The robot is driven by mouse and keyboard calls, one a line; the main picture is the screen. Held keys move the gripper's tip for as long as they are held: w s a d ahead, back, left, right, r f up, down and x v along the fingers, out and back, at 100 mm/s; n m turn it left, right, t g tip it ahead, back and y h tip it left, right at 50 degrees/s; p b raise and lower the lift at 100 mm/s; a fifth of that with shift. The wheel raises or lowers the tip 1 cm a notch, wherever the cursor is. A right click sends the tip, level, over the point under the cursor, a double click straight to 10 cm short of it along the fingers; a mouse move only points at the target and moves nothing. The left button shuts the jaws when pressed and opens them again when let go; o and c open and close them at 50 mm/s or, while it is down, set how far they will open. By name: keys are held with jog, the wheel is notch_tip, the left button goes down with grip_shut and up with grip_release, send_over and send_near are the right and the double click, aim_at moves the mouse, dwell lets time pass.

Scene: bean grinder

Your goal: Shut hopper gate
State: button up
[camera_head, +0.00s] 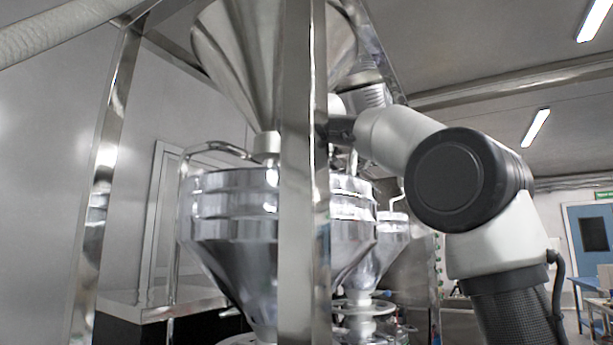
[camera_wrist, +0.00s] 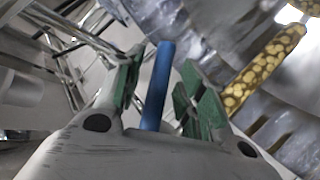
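In the wrist view, my gripper (camera_wrist: 163,78) has its two green-padded fingers apart. A blue rod-like handle (camera_wrist: 158,85) stands between them, with a gap visible on either side. I cannot tell for certain that this handle belongs to the hopper gate. In the head view, the large steel hopper cone (camera_head: 235,60) narrows down to a pale outlet (camera_head: 266,142) above a wide steel vessel (camera_head: 232,225). My arm reaches in from the right behind a steel post, which hides my gripper's fingers and most of the gate area.
The upright steel post (camera_head: 302,200) crosses the middle of the head view. A second, smaller steel funnel (camera_head: 385,235) stands behind at right. A yellow-mottled bar (camera_wrist: 265,72) lies right of my fingers in the wrist view. A blue door (camera_head: 592,232) is far off.

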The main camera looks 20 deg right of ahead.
jog(key=shift+w+f, duration=0.15)
jog(key=shift+w, duration=0.2)
grip_shut()
jog(key=shift+w+d+r+n+t, duration=0.35)
jog(key=shift+d+r+n+t, duration=0.1)
jog(key=shift+t, duration=0.15)
grip_release()
